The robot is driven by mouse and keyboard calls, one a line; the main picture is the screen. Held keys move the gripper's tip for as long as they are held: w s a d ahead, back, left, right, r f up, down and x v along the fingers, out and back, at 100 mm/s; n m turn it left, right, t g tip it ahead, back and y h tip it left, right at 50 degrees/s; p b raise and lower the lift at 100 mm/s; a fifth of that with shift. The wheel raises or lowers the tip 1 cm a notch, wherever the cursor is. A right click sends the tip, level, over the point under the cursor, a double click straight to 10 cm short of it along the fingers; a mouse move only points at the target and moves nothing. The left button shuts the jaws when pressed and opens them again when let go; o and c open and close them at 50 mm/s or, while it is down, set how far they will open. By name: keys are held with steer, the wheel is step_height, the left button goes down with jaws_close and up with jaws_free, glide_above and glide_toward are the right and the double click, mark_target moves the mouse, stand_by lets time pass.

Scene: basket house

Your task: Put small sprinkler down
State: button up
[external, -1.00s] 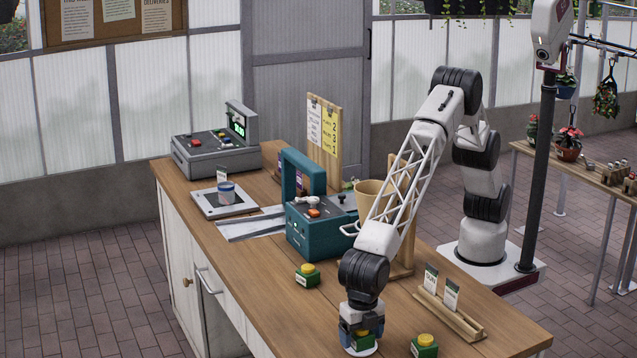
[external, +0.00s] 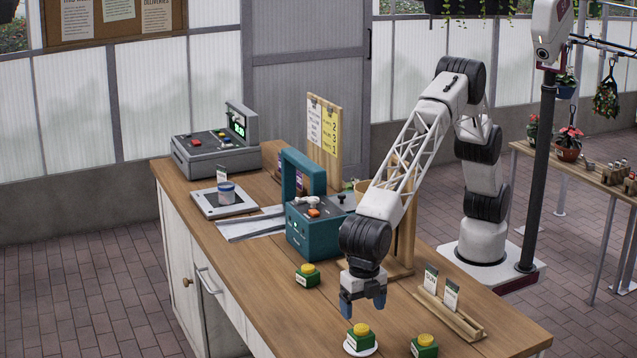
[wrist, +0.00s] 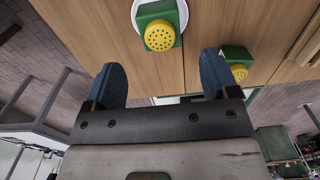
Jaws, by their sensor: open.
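A small sprinkler (external: 361,337) with a green body and yellow perforated head stands upright on a white round disc (external: 374,350) near the front of the wooden counter. In the wrist view the same sprinkler (wrist: 159,33) is ahead of the fingers, with the white disc (wrist: 136,12) around its base. My gripper (external: 362,306) is open and empty, above the sprinkler and apart from it. Its two blue fingers (wrist: 160,85) are spread in the wrist view. Two similar green and yellow sprinklers stand on the counter, one to the right (external: 424,346) and one further back (external: 307,275).
A wooden rack with label cards (external: 449,313) lies right of my gripper. A teal machine (external: 320,225) stands behind, with a beige pot (external: 362,187) partly hidden by my arm. A scale (external: 223,201) and a grey register (external: 213,152) are further back. The counter's front left is clear.

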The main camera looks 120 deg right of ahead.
mark_target(362, 327)
steer(key=shift+r, duration=1.85)
steer(key=shift+d, duration=0.1)
